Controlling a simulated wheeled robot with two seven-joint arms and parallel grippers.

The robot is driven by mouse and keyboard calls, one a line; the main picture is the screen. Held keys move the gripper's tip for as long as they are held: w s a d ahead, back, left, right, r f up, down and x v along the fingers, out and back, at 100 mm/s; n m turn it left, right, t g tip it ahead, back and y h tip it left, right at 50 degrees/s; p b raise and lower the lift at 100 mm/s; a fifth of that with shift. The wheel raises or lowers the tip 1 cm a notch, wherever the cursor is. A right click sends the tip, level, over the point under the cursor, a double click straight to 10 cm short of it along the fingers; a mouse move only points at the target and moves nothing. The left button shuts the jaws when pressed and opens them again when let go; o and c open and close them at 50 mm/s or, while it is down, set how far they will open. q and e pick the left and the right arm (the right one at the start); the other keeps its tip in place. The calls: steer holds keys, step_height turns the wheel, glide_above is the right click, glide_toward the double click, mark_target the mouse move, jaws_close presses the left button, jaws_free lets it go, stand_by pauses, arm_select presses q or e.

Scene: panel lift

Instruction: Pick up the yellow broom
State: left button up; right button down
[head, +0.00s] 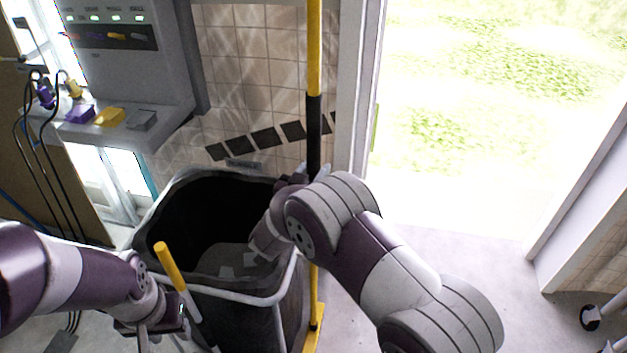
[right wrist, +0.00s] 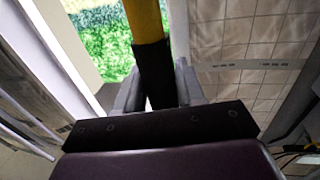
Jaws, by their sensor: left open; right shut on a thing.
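The yellow broom (head: 314,50) stands upright beside the black bin, in front of the tiled wall. Its handle is yellow with a black grip section, and a yellow lower end shows near the floor. My right gripper (head: 300,180) is shut on the broom's black section; my own arm hides part of the fingers. In the right wrist view the handle (right wrist: 146,22) runs between the two fingers of my right gripper (right wrist: 157,92). My left gripper (head: 160,328) is open, low at the left, near a shorter yellow-tipped handle (head: 168,265) leaning at the bin.
The black bin (head: 170,200) with a pale rail stands directly left of the broom. A grey panel machine (head: 130,60) with cables and a shelf is at the upper left. An open doorway (head: 450,180) onto grass is at the right, with clear floor before it.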

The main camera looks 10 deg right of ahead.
steer(key=s+d+r, duration=0.7)
steer(key=d, duration=0.2)
steer(key=shift+s, duration=0.15)
steer(key=shift+p, duration=0.35)
